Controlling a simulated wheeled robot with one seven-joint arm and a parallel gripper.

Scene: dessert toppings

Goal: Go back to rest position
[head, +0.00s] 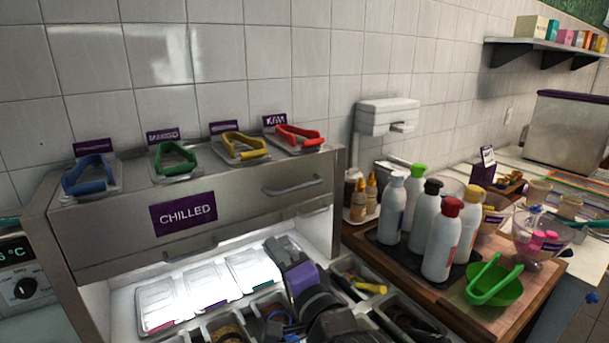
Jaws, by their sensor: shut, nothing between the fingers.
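My arm reaches up from the bottom middle of the head view, dark with a purple patch. My gripper (283,250) is the dark end of it, in front of the right part of the lit opening of the chilled cabinet (95,242). It is shut and holds nothing. Its fingers are small and dark here, and their exact line is hard to make out. The arm hides part of the topping bins below it.
Lidded containers (206,288) and open bins sit below. Several bottles (443,240) and a green bowl (494,290) stand on the right counter.

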